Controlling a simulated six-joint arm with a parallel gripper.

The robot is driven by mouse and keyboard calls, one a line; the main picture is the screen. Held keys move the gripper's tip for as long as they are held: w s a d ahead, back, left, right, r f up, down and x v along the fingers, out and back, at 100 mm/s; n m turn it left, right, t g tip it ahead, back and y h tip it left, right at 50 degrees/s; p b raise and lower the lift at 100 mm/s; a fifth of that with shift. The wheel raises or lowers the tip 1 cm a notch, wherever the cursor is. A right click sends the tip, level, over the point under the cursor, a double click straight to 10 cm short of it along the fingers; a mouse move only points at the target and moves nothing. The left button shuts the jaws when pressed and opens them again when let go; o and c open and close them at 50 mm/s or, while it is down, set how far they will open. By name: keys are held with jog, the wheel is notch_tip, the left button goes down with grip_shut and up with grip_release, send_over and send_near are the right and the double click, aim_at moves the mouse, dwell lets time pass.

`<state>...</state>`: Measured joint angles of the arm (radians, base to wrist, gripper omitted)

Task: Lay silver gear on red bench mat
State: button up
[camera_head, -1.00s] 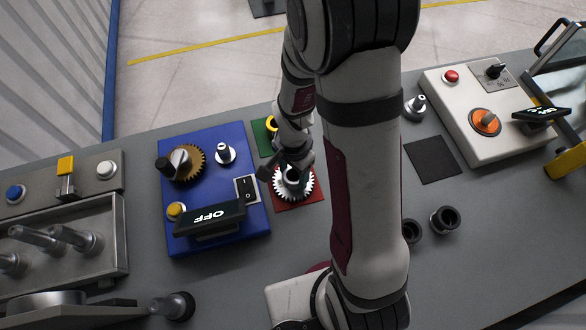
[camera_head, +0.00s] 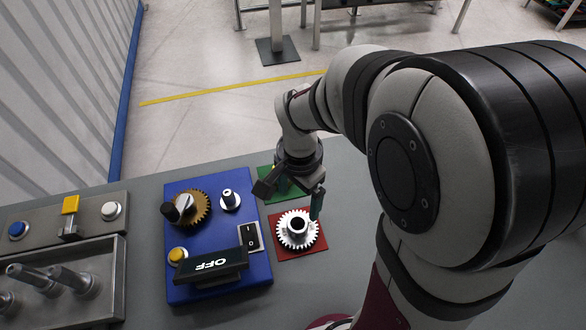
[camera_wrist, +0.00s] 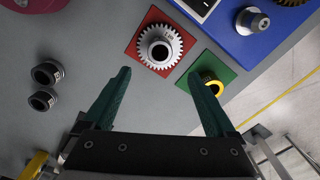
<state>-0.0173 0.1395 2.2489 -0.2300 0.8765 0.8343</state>
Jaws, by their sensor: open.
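The silver gear (camera_head: 297,229) lies flat on the red bench mat (camera_head: 318,245), with red showing around its teeth. In the wrist view the silver gear (camera_wrist: 160,47) sits on the red mat (camera_wrist: 133,48), ahead of the fingertips. My gripper (camera_head: 290,198) is open and empty, raised above and behind the gear in the head view. Its two green fingers (camera_wrist: 158,82) stand wide apart in the wrist view, and the gear is clear of both.
A green mat (camera_wrist: 226,73) with a yellow-topped part (camera_wrist: 211,84) lies beside the red mat. The blue drive unit (camera_head: 208,282) with a brown gear (camera_head: 197,208) and an OFF display (camera_head: 210,266) stands to the left. Two dark cylinders (camera_wrist: 44,86) stand on the grey bench.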

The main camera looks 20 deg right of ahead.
jog(key=s+a+r+n+y, duration=0.1)
jog(key=s+r+n, duration=0.2)
jog(key=s, duration=0.5)
jog(key=s+a+r+n, duration=0.2)
jog(key=s+r+n, duration=0.1)
jog(key=s, duration=0.4)
jog(key=shift+s+r+y, duration=0.35)
jog(key=shift+r+y, duration=0.05)
jog(key=shift+r, duration=0.3)
